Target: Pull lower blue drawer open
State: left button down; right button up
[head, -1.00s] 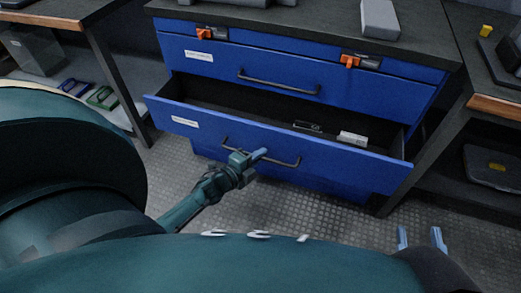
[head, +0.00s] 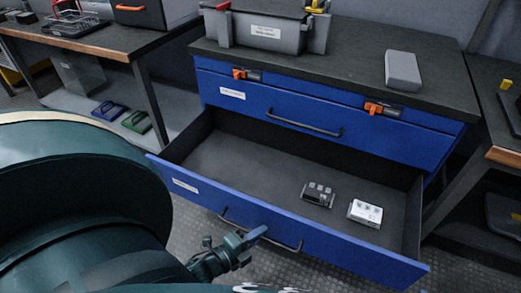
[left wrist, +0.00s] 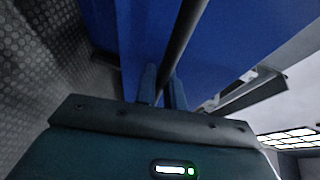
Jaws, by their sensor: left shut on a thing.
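The lower blue drawer (head: 345,257) stands far out of the cabinet in the head view, with its grey inside showing. My left gripper (head: 250,238) is at the dark bar handle (head: 284,244) on its front. In the left wrist view the two fingers (left wrist: 163,88) are shut on the handle bar (left wrist: 184,35), which runs between them. A dark device (head: 318,194) and a white device (head: 365,212) lie in the drawer's right half. My right gripper is not in view.
The upper blue drawer (head: 350,140) is shut, with orange latches (head: 374,108) above it. A grey bin (head: 268,33) and a grey block (head: 403,70) sit on the cabinet top. Benches stand on both sides. My own teal body fills the lower left.

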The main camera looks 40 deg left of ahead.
pick_arm(q)
jog(key=c, duration=1.5)
grip_release()
jog(key=shift+s, duration=0.1)
jog(key=p+v, duration=0.2)
jog(key=v, duration=1.1)
jog(key=shift+r, duration=0.1)
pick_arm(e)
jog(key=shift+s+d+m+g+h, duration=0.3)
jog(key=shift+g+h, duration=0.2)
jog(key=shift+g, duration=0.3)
pick_arm(q)
jog(key=shift+r, duration=0.15)
